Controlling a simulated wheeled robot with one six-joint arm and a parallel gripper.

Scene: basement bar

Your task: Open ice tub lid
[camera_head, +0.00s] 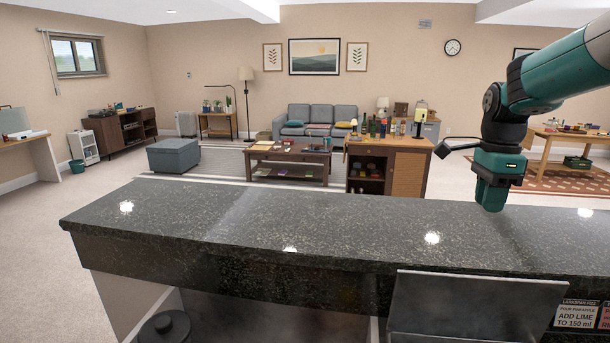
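A flat grey metal panel (470,308) stands tilted up against the near side of the bar counter at the lower right. It looks like a raised lid, but its lower part is cut off by the frame and no tub opening shows.
The dark speckled stone counter (330,225) spans the view, and its top is bare. A recipe label (576,315) is right of the panel. Beyond the counter are a wooden cabinet with bottles (398,160), a low table (290,150) and a grey sofa (322,122).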

